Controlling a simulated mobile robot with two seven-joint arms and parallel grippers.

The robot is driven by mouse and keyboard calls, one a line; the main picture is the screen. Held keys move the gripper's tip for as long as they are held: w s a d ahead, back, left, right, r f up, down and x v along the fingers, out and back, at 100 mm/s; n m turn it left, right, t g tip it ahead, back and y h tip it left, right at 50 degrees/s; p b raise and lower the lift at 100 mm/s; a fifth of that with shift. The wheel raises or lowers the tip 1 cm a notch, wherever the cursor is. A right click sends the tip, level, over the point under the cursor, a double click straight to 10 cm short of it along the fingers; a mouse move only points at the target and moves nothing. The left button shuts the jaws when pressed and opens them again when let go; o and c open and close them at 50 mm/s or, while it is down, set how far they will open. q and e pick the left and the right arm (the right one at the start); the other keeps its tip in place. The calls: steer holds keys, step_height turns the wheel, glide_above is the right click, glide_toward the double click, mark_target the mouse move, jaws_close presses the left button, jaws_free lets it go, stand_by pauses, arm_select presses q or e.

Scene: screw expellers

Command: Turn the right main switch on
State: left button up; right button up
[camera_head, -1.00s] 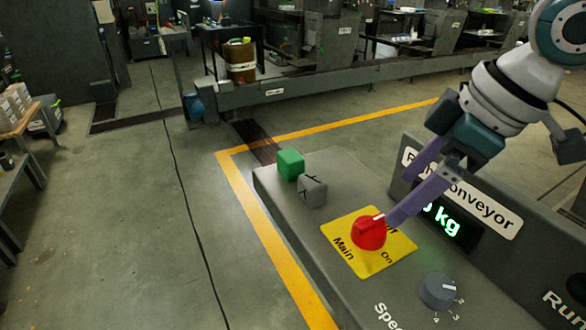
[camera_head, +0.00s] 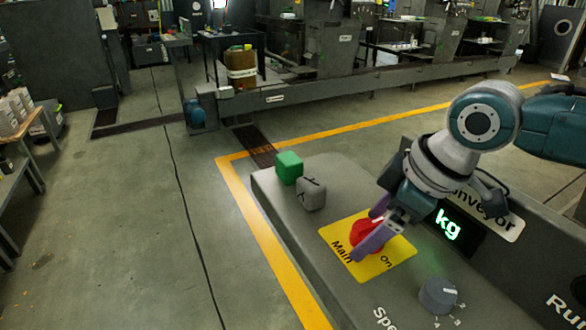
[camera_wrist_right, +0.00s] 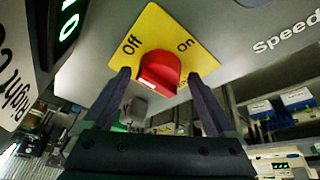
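The right main switch is a red rotary knob (camera_head: 366,233) on a yellow plate (camera_head: 391,264) marked Main, Off and On, on the grey console. The knob also shows in the wrist view (camera_wrist_right: 159,72), below the Off and On labels. My right gripper (camera_head: 364,234) is down at the knob, with its two purple fingers on either side of it. In the wrist view the fingers (camera_wrist_right: 160,75) are apart, with a narrow gap between each and the knob. My left gripper is not in view.
A green button (camera_head: 289,167) and a grey button (camera_head: 311,194) stand left of the plate. A grey speed dial (camera_head: 438,296) is at its lower right. A lit kg display (camera_head: 448,226) is on the raised panel behind.

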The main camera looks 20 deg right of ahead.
steer(key=c, duration=1.2)
steer(key=shift+r+m+p, duration=0.2)
steer(key=shift+m+p, duration=0.3)
steer(key=shift+p, duration=0.35)
steer(key=m+p, duration=0.1)
steer(key=m+h+p, duration=0.1)
steer(key=p, duration=0.1)
steer(key=m+p, duration=0.1)
steer(key=shift+a+r+m+t+h+p, duration=0.1)
steer(key=shift+a+m+t+h+p, duration=0.2)
steer(key=shift+m+h+p, duration=0.1)
steer(key=m+h+p, duration=0.1)
steer(key=m, duration=0.1)
steer(key=shift+m+p, duration=0.35)
steer(key=shift+m, duration=0.05)
steer(key=shift+f+m+h+p, duration=0.2)
steer(key=shift+m+h+p, duration=0.1)
steer(key=shift+m, duration=0.6)
steer(key=m, duration=0.1)
steer(key=m+h, duration=0.1)
steer(key=shift+w+a+f+m+g, duration=0.1)
steer(key=shift+w+m+g, duration=0.05)
steer(key=shift+m+g, duration=0.25)
steer(key=shift+f+m+g+h+b, duration=0.1)
steer(key=shift+m+g+h+b, duration=0.35)
steer(key=shift+m, duration=0.75)
steer(key=shift+w+m+g+h+b, duration=0.1)
steer(key=shift+m+g+h+b, duration=0.4)
steer(key=shift+m, duration=1.1)
